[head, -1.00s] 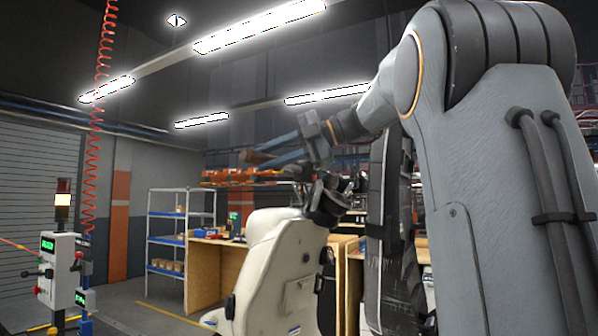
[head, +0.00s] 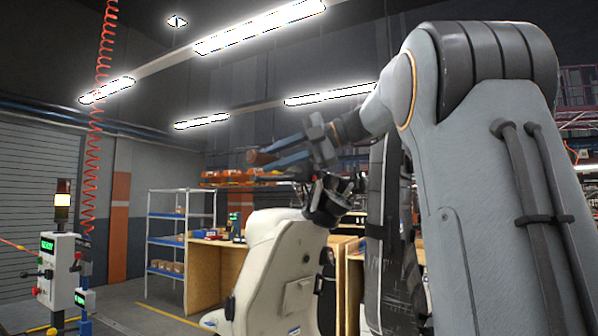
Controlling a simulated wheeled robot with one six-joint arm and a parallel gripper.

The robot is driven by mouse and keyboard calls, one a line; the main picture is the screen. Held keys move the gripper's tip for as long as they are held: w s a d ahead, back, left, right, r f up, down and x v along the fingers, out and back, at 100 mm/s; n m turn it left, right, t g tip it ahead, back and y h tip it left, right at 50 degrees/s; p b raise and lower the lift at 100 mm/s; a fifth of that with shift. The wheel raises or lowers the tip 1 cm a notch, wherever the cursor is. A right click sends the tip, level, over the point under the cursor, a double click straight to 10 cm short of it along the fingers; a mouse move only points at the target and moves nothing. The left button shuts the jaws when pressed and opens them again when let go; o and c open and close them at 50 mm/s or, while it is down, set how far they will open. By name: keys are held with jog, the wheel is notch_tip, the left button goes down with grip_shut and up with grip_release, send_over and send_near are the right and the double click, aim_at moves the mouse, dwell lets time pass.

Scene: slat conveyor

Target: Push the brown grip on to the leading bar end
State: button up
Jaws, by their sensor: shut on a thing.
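My gripper (head: 268,160) is in the middle of the head view, pointing left, its long blue-grey fingers stretched out. It is shut on the brown grip (head: 257,156), which shows as a small brown piece between the fingertips. The gripper is in the air above and behind the top of a cream-coloured body (head: 275,265). A dark round clamp-like part (head: 328,200) sits at the top of that body, just below and right of the gripper. I cannot make out the leading bar end.
A control box with a signal lamp (head: 60,262) stands at the left, under a red coiled hose (head: 98,130). A shelf rack (head: 166,230) and wooden benches (head: 210,275) stand behind. Orange bins (head: 225,178) are further back. Open floor lies at the lower left.

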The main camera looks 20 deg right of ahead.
jog(key=shift+d, duration=0.1)
jog(key=shift+w+d+f, duration=0.1)
jog(key=shift+w+d, duration=0.4)
jog(key=shift+d, duration=0.3)
jog(key=shift+d, duration=0.1)
jog(key=shift+w+d, duration=0.55)
jog(key=shift+d, duration=0.3)
jog(key=shift+d, duration=0.15)
dwell(0.3)
jog(key=shift+w+d+f, duration=0.15)
jog(key=shift+w+d, duration=0.35)
jog(key=shift+d, duration=0.3)
jog(key=shift+d, duration=0.1)
